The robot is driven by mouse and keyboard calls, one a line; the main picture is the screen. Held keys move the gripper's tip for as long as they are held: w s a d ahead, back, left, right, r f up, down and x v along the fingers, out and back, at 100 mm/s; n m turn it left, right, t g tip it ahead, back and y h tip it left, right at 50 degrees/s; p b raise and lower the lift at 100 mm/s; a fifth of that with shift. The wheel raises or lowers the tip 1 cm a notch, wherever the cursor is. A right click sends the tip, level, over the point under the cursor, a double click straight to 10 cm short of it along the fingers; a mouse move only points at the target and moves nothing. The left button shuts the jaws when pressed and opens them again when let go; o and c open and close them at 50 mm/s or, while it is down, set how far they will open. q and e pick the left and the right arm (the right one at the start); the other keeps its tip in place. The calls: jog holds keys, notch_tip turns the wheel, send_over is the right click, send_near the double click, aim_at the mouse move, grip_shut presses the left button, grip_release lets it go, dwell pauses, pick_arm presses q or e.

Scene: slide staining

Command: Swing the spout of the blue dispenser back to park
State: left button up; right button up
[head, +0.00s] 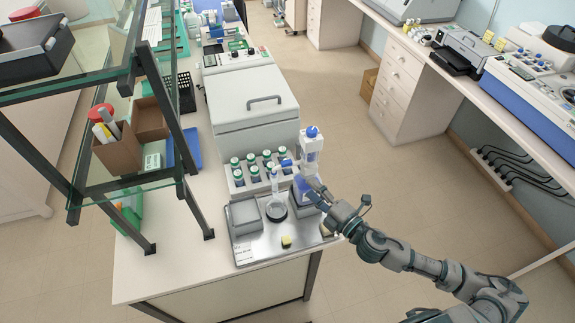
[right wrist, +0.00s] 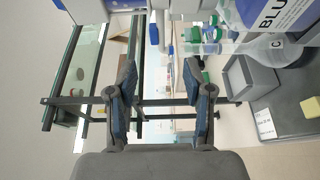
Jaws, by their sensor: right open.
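The blue dispenser (head: 311,152) stands at the right of a metal tray (head: 262,251), with a white and clear pump top, a blue knob and a blue-labelled bottle. Its spout (head: 287,163) points left, toward a clear flask (head: 277,209); how far it overhangs the flask is hard to tell. In the right wrist view the bottle's label (right wrist: 275,14) and the flask (right wrist: 272,48) show at the upper right. My right gripper (head: 318,187) is in front of the bottle, overlapping it in the head view. Its two fingers are apart with nothing between them (right wrist: 164,100). My left gripper is out of view.
A grey bin (head: 245,216) and a yellow sponge (head: 286,241) are on the tray. A rack of green-capped bottles (head: 237,183) stands behind, before a large white lidded machine (head: 250,97). A glass shelf frame (head: 160,100) rises at the left. Floor right of the bench is clear.

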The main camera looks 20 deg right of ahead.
aim_at(286, 167)
jog(key=p+x, duration=0.1)
jog(key=x, duration=0.2)
jog(key=p+x, duration=0.1)
jog(key=x, duration=0.3)
jog(key=p+x, duration=0.1)
jog(key=x, duration=0.3)
jog(key=shift+a+r, duration=0.15)
jog(key=shift+a, duration=0.2)
jog(key=shift+w, duration=0.35)
jog(key=shift+a, duration=0.15)
grip_shut()
